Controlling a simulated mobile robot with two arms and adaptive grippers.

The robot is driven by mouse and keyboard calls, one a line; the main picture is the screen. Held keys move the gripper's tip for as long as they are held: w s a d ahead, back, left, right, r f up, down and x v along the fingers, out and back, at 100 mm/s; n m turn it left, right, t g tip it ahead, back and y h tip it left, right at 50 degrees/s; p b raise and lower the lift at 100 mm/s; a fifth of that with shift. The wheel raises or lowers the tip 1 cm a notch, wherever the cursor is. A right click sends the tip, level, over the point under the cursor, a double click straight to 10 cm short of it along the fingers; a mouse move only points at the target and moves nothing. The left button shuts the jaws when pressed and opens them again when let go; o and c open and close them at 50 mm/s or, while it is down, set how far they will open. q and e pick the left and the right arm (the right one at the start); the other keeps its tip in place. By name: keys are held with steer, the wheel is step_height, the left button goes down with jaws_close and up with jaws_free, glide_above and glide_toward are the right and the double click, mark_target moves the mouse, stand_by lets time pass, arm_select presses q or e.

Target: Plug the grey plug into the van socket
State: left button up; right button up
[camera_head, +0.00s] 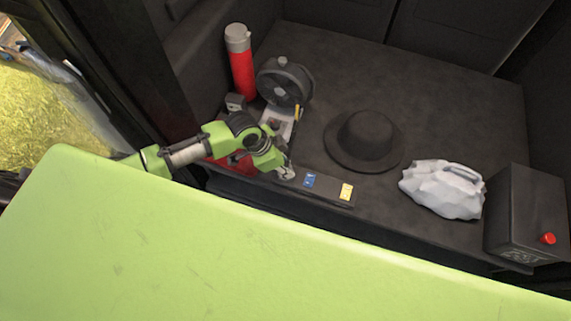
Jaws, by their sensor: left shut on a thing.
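My left gripper (286,173) is at the end of the green arm coming in from the left, low over the van floor's front edge. It is shut on a small pale grey thing that looks like the grey plug, but the fingers hide most of it. It is at the left end of a dark strip (328,191), which bears a blue socket-like square (309,180) and a yellow one (347,191). Any grey socket there is hidden by the gripper. I cannot tell whether the plug touches the strip. My right gripper is not in view.
On the van floor (340,75) stand a red flask (241,66), a dark cable reel (284,82), a black hat (364,140), a crumpled white bag or jug (442,190) and a black box with a red knob (526,212). A red thing lies beneath my arm.

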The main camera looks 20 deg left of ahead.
arm_select(q)
steer(key=shift+f, duration=0.15)
steer(key=o, duration=1.1)
steer(key=v, duration=1.2)
